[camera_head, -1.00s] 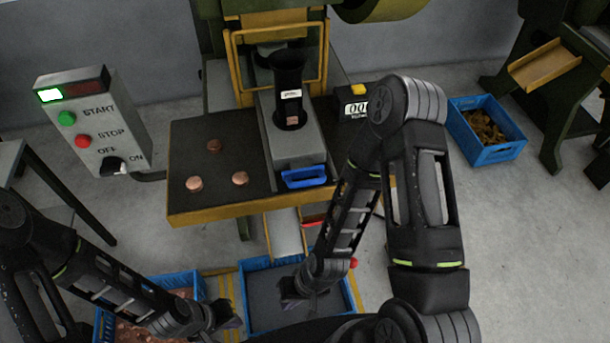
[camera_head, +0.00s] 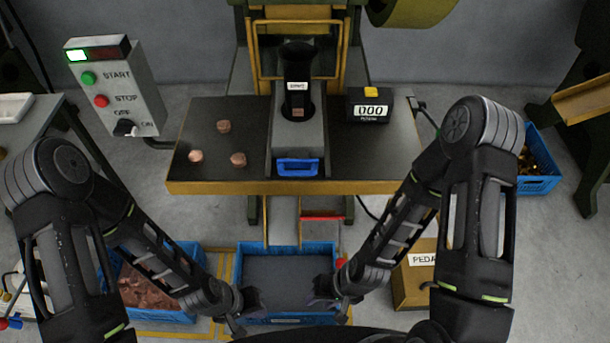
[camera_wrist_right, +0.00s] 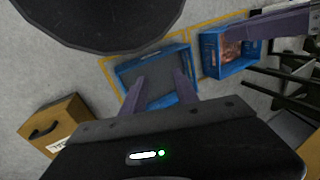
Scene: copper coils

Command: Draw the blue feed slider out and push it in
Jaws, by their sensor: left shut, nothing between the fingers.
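The feed slider's blue handle (camera_head: 297,167) sits at the front end of the grey slide housing (camera_head: 299,134), near the front edge of the press table. A black funnel (camera_head: 297,85) stands on the housing with a copper piece showing in it. How far the slider is drawn is hard to tell. My left gripper (camera_head: 248,305) is shut and empty, low in front of the table, over the blue crates. My right gripper (camera_head: 325,294) is apart from the handle too, low over the middle crate. In the right wrist view its fingers (camera_wrist_right: 161,92) are spread with nothing between them.
Several copper discs (camera_head: 224,127) lie on the table's left. A counter reading 000 (camera_head: 370,108) stands right of the housing, a start/stop box (camera_head: 120,85) at left. A blue crate (camera_head: 326,250) stands below the chute (camera_head: 284,220). A pedal box (camera_head: 416,262) is at lower right.

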